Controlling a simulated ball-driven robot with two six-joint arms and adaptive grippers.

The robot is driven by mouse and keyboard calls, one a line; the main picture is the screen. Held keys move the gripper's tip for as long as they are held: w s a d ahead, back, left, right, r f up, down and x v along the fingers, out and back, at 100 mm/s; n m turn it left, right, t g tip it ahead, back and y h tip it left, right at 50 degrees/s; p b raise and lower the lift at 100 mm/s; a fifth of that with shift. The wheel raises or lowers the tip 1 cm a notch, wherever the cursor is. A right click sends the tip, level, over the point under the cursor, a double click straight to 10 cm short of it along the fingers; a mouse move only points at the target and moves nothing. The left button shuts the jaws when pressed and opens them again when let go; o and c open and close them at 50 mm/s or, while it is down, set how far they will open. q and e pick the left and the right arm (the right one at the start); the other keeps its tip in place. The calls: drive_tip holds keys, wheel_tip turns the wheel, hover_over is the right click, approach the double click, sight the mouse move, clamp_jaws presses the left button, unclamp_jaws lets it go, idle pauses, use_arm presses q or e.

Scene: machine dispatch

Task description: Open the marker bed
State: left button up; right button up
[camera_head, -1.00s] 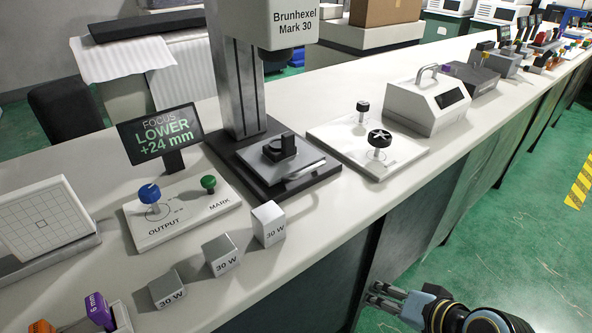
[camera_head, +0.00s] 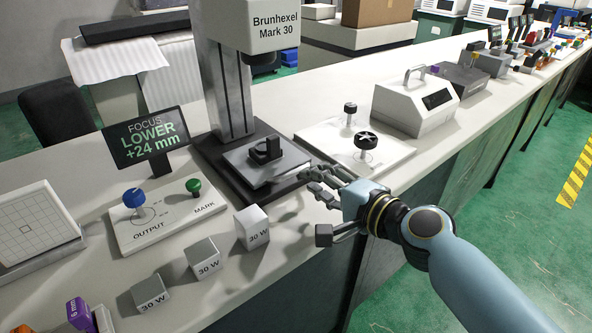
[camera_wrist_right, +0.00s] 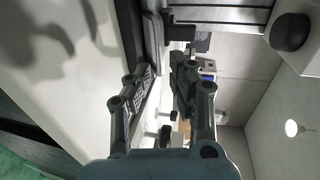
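The marker (camera_head: 230,90) is the tall grey machine labelled Brunhexel Mark 30. Its bed is a light grey plate (camera_head: 288,164) on a dark base (camera_head: 215,160), with a black clamp-like part (camera_head: 264,150) on top. The bed's front handle is partly lost near my fingers. My right gripper (camera_head: 318,207) is just right of and in front of the bed, over the bench's front edge. Its fingers are apart with nothing seen between them. The right wrist view shows the open fingers (camera_wrist_right: 162,75) too. My left gripper is not in view.
Left of the marker are a screen (camera_head: 146,138) reading LOWER +24 mm and a panel (camera_head: 160,228) with blue and green knobs. Several 30 W blocks (camera_head: 252,228) stand near the front edge. Right is a white plate (camera_head: 330,138) with black knobs, then a handled box (camera_head: 412,105).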

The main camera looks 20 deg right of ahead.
sight(297, 169)
drive_tip(key=x, duration=0.6)
drive_tip(key=shift+w, duration=0.2)
clamp_jaws()
drive_tip(key=shift+f, duration=0.1)
